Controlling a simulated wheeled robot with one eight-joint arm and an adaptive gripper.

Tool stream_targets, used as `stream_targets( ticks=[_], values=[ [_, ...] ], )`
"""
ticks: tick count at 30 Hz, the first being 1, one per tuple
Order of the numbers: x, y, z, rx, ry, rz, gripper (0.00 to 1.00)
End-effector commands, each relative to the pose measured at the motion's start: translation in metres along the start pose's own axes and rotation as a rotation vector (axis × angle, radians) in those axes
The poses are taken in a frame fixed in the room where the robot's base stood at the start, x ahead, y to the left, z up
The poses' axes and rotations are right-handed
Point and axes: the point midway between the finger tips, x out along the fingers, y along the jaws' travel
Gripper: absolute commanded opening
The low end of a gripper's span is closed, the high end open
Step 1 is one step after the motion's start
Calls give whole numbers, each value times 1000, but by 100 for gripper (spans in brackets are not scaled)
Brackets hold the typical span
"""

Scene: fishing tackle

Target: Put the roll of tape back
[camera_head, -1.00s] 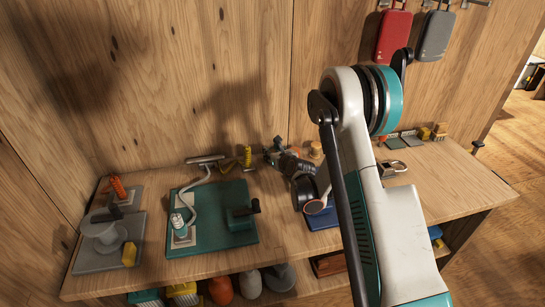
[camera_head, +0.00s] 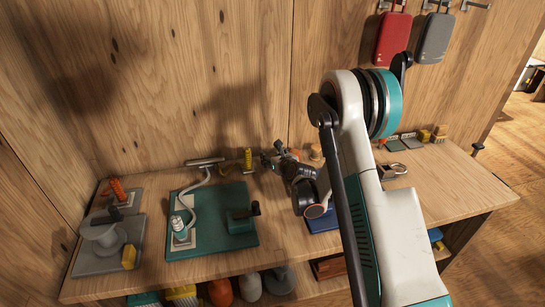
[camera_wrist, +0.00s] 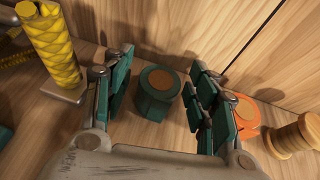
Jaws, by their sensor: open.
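My gripper (camera_wrist: 160,92) is open, with teal-padded fingers on both sides of the wrist view. A teal, many-sided roll-like piece with a round brown centre (camera_wrist: 154,97) stands between and beyond the fingers, apparently on the wooden surface. I cannot tell for sure that it is the roll of tape.
A yellow wrapped post (camera_wrist: 53,45) stands left of the gripper, and a wooden spool (camera_wrist: 291,136) to the right. The bench (camera_head: 445,185) backs onto a wooden wall. A teal board (camera_head: 215,235) carries a reel and a clamp. A grey board (camera_head: 95,262) lies farther left.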

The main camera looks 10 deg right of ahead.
Motion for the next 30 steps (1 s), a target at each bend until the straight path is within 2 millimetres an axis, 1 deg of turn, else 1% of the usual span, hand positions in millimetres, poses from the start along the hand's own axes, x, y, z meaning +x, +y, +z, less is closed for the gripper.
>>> stream_targets(
  ticks=[8, 13, 19, 24, 27, 29, 30],
  values=[
    [-56, 0, 4, 1, 0, -1, 53],
    [-92, -1, 0, 1, -1, -2, 53],
    [-107, 0, -1, 0, 0, -1, 53],
    [-115, 0, 1, -6, 1, 0, 53],
    [-122, 2, 8, -58, 11, 4, 53],
    [-128, 5, 16, -126, 22, 8, 53],
    [-134, 7, 23, -187, 32, 12, 53]
  ],
)
